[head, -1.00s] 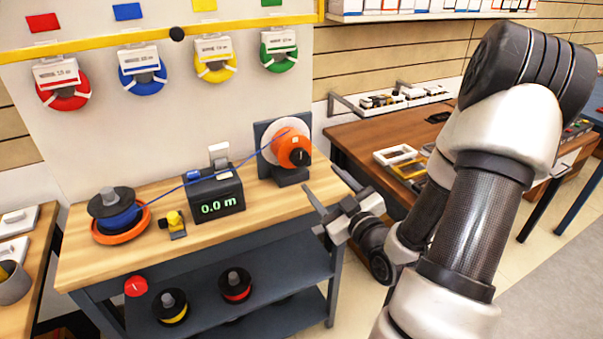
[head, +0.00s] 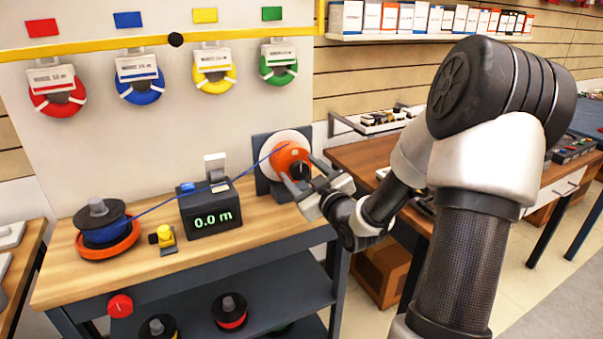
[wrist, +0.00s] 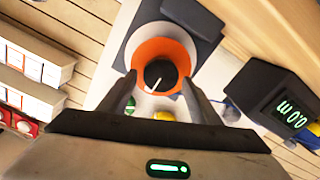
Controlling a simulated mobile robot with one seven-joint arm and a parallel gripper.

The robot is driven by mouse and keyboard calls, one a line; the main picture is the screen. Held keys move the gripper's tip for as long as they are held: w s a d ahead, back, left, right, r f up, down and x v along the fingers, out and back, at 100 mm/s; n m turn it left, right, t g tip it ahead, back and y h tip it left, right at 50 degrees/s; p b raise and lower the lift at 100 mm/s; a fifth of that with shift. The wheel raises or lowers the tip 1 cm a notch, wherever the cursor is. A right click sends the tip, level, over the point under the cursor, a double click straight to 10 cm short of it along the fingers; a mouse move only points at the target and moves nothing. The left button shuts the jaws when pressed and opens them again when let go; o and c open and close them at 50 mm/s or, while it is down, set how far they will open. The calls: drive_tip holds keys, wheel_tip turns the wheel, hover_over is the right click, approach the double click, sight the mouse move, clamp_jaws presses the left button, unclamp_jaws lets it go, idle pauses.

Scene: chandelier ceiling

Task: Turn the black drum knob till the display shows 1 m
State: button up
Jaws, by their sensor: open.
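The black drum knob (wrist: 160,76) sits at the centre of the orange drum (head: 285,158) and carries a white pointer line. The drum has a white disc (head: 302,143) behind it and stands at the right end of the bench. The display (head: 211,216) reads 0.0 m in green; it also shows sideways in the wrist view (wrist: 289,112). My gripper (head: 304,180) is open in front of the drum. In the wrist view its two fingers (wrist: 158,96) point toward the drum, one on each side of the knob, with a gap around it. I cannot tell the remaining distance.
A blue wire (head: 160,205) runs from the blue spool (head: 103,230) through the meter box to the drum. A yellow-and-black tool (head: 164,239) stands left of the box. A brown table (head: 365,155) lies behind my arm.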

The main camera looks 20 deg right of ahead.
drive_tip(key=c, duration=1)
drive_tip(key=shift+c, duration=0.2)
drive_tip(key=shift+m, duration=0.3)
